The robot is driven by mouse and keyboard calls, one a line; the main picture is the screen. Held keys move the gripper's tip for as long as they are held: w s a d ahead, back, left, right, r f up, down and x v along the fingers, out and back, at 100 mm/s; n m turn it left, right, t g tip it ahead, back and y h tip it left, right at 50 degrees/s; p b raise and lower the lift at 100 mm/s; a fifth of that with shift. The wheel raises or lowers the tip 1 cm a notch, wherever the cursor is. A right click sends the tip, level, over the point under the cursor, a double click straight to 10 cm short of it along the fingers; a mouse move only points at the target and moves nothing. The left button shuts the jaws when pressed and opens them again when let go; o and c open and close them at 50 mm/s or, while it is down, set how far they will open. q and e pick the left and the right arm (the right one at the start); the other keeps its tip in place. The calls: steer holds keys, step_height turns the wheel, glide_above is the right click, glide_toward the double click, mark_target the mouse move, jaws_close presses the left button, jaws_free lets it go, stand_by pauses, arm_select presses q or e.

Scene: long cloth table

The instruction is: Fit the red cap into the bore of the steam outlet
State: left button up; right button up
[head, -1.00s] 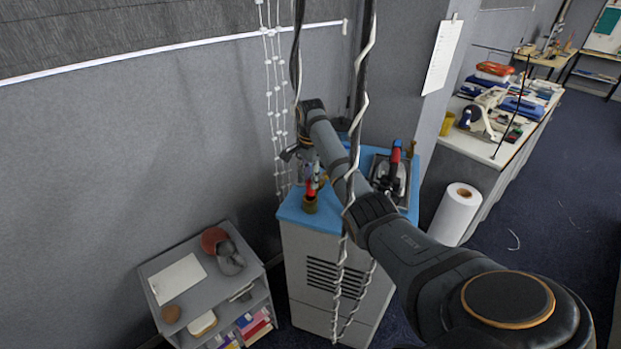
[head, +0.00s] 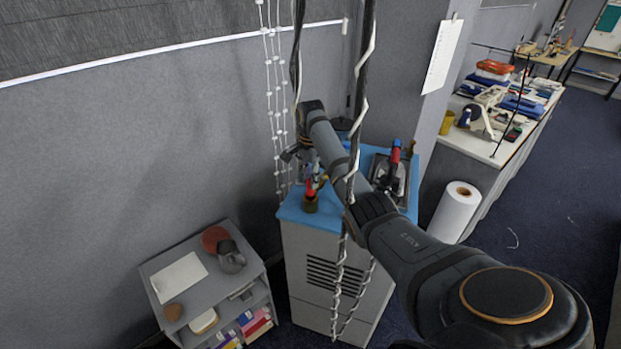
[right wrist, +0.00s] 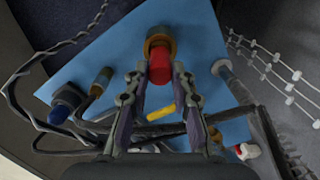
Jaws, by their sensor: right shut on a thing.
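The red cap (right wrist: 159,66) sits between the fingertips of my right gripper (right wrist: 159,76), which is shut on it. Its far end overlaps the brass-coloured ring of the steam outlet (right wrist: 160,34) in the right wrist view. I cannot tell how far it is inside the bore. In the head view the red cap (head: 309,187) shows just above the brass outlet (head: 310,204) on the blue-topped cabinet (head: 290,211). My right gripper (head: 305,160) is partly hidden there by cables and my own arm. My left gripper is not in view.
A blue-tipped fitting (right wrist: 60,114), a small brass fitting (right wrist: 102,77) and a grey cylinder (right wrist: 222,68) stand around the outlet. Dark hoses run close by. In the head view, hanging cables (head: 361,60) cross before the cabinet, and a red-handled device (head: 394,165) stands at its right.

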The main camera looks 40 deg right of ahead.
steer(key=shift+f+b, duration=0.4)
steer(key=shift+f, duration=1.85)
steer(key=o, duration=1)
steer(key=shift+r, duration=0.1)
steer(key=shift+r, duration=0.3)
step_height(320, 180, up, 7)
steer(key=shift+f, duration=0.1)
